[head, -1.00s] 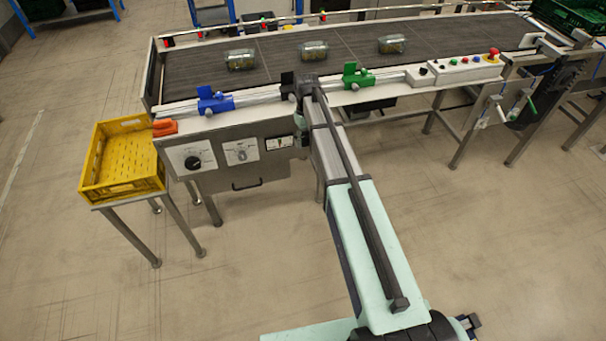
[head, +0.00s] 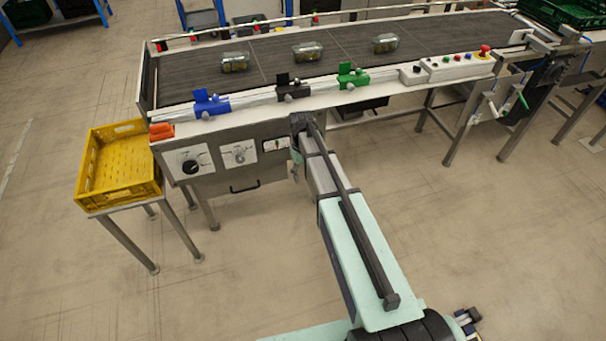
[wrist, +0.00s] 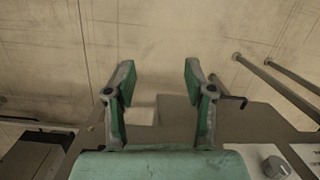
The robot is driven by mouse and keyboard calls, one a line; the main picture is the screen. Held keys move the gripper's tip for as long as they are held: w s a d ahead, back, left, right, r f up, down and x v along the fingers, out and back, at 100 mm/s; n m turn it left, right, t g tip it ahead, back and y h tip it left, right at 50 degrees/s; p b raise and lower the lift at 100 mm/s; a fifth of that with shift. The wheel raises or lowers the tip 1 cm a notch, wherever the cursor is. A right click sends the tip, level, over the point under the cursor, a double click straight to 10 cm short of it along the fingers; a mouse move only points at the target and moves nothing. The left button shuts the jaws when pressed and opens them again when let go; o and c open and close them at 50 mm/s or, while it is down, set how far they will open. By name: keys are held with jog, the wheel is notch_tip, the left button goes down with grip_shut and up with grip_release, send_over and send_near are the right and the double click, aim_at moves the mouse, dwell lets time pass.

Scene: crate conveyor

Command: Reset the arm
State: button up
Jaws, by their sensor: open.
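My gripper (wrist: 158,88) shows in the wrist view with its two green-padded fingers spread apart and nothing between them. It points down toward the floor, beside the conveyor's front panel. In the head view my gripper (head: 296,172) is mostly hidden behind the end of my arm, just in front of the conveyor's near side. My arm reaches from the bottom of the head view up toward the conveyor (head: 352,105).
Blue (head: 212,104), black (head: 292,90) and green (head: 352,76) sliders sit on the conveyor's front rail. Three clear packs lie on the belt, one in the middle (head: 308,52). A yellow crate (head: 122,195) stands at left. The floor in front is open.

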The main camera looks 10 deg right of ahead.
dwell(0.3)
jog(key=s+f+m+g, duration=0.1)
jog(key=s+f, duration=0.6)
jog(key=s, duration=0.4)
jog(key=s+f+m, duration=0.2)
jog(key=s+f, duration=0.6)
jog(key=s, duration=0.3)
jog(key=s+f+g, duration=0.2)
jog(key=s, duration=1.1)
jog(key=s+f+g, duration=0.1)
jog(key=s+f, duration=0.2)
jog(key=s, duration=0.9)
jog(key=shift+s+f+g, duration=0.3)
jog(key=shift+s+g, duration=0.05)
jog(key=shift+g, duration=0.05)
